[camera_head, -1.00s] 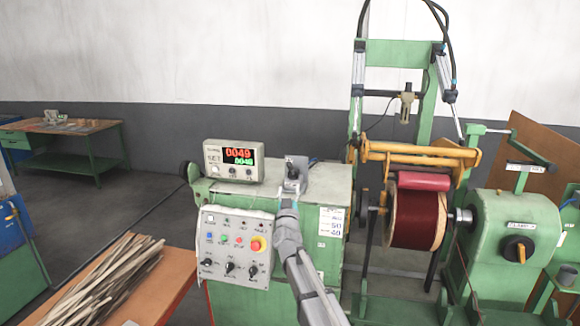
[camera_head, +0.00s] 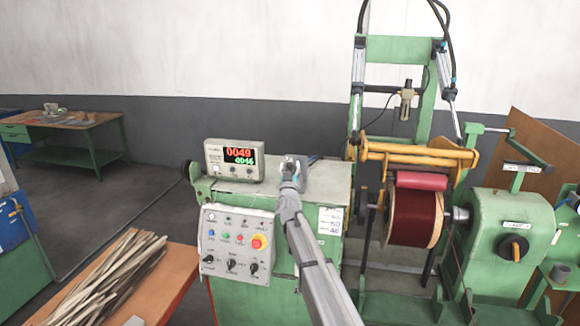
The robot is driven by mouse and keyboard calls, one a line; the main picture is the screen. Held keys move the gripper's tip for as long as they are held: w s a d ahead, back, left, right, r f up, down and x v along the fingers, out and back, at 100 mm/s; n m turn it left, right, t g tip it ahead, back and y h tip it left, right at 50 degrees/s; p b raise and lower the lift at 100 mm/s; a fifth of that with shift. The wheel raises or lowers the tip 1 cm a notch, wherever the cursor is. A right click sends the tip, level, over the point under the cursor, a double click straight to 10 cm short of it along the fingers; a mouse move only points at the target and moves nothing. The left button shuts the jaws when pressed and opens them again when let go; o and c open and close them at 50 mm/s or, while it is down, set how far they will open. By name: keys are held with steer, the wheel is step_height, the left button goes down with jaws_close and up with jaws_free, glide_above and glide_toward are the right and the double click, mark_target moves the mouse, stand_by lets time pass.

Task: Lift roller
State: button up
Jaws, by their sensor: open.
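The red roller (camera_head: 421,181) lies across the top of the coil (camera_head: 413,218), a spool wound with dark red wire. The roller hangs under a yellow frame (camera_head: 415,154) on the green winding machine and appears to touch the winding. My gripper (camera_head: 290,172) is open at the end of my arm, well to the left of the roller. It is at a small grey lever box (camera_head: 306,172) on top of the green cabinet. The gripper overlaps the lever there, and I cannot tell whether they touch.
A display box (camera_head: 234,159) with red and green digits stands on the cabinet. A control panel (camera_head: 236,245) is on its front. Wooden strips (camera_head: 100,272) lie on a table at the lower left. The green tailstock (camera_head: 497,238) stands right of the coil.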

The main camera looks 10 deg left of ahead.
jaws_close()
stand_by(0.3)
